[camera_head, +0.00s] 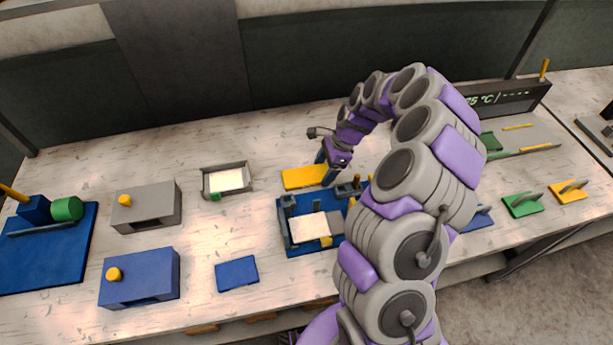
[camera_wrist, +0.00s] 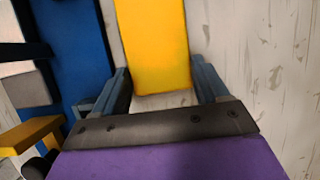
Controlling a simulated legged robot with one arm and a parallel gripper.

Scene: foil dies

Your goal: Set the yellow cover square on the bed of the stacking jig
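The yellow cover (camera_head: 303,177) is a flat plate lying on the table just behind the stacking jig. In the wrist view the yellow cover (camera_wrist: 152,45) runs up from between my fingers. My gripper (camera_head: 325,168) is at the right end of the cover. In the wrist view my gripper (camera_wrist: 161,88) has its fingers apart, one on each side of the cover's near end, with small gaps showing. The stacking jig (camera_head: 297,247) is a blue base with grey-blue posts and a pale plate (camera_head: 309,228) on it. My arm hides the jig's right side.
A grey tray (camera_head: 205,186) with a pale sheet stands left of the cover. A grey box (camera_head: 150,210), a blue box (camera_head: 142,280) and a blue plate (camera_head: 237,273) lie further left. Green and yellow handled pieces (camera_head: 523,205) are at right. Table between tray and jig is clear.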

